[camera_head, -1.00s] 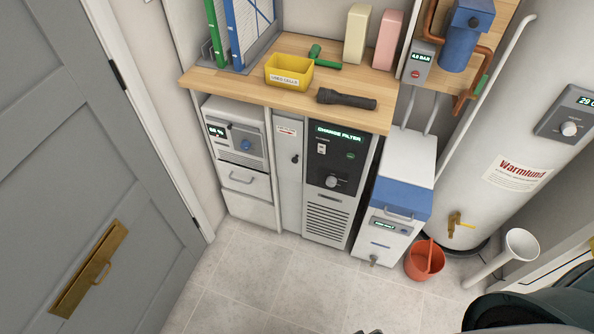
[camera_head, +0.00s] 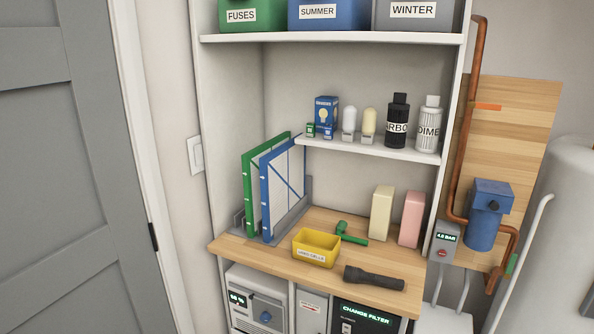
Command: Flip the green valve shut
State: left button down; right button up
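A small green handle (camera_head: 512,263) shows on the copper pipe (camera_head: 466,130) at the lower right, just right of the blue filter housing (camera_head: 483,230). It lies steeply slanted, roughly along the pipe; the valve body is too small to make out. An orange handle (camera_head: 488,107) sticks out level from the upper part of the pipe. Neither of my grippers is in view.
A grey gauge box reading 4.8 BAR (camera_head: 445,241) sits left of the housing. The wooden counter (camera_head: 390,262) holds a yellow bin (camera_head: 316,247), a green tool (camera_head: 350,234) and a black flashlight (camera_head: 374,278). A white pipe (camera_head: 524,250) rises at the right.

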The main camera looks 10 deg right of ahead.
aim_at(507, 270)
jog(key=z, duration=1.6)
jog(key=i+j, duration=0.2)
jog(key=i, duration=0.25)
